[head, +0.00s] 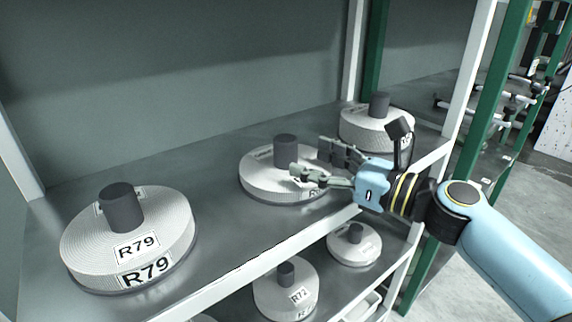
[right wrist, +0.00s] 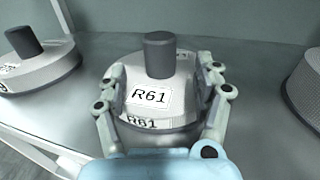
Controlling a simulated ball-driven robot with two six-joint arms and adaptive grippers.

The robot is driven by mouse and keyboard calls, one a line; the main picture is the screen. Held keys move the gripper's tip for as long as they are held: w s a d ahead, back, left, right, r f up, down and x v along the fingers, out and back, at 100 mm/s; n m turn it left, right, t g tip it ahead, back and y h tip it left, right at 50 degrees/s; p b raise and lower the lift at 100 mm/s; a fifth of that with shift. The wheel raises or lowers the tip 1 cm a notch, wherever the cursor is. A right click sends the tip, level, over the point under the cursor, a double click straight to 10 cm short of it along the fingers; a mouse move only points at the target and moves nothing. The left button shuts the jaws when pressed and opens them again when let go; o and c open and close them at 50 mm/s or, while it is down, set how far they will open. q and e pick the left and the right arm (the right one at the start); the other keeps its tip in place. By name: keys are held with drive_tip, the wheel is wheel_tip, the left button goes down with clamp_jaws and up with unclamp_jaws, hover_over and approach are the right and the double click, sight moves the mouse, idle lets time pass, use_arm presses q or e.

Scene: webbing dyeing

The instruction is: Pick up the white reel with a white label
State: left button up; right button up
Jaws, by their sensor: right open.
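A white reel (head: 262,184) with a dark core post and a white label lies in the middle of the upper shelf. In the right wrist view this reel (right wrist: 178,105) shows the label R61 on its top and side. My right gripper (head: 312,158) is open over the right part of this reel. In the right wrist view its fingers (right wrist: 160,85) stand on both sides of the reel, around the core post. I cannot tell whether the fingers touch it. My left gripper is not in view.
A white reel labelled R79 (head: 128,240) lies on the left of the upper shelf (head: 215,240). Another white reel (head: 372,128) lies at the right end, close behind my right gripper. More reels, one marked R72 (head: 285,292), lie on the lower shelf. A white shelf post (head: 470,80) stands at the right.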

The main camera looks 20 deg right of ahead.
sight(296, 151)
drive_tip(key=x, duration=0.4)
drive_tip(key=shift+w+a+r, duration=0.1)
drive_tip(key=shift+w+a, duration=0.05)
drive_tip(key=shift+w, duration=0.05)
clamp_jaws()
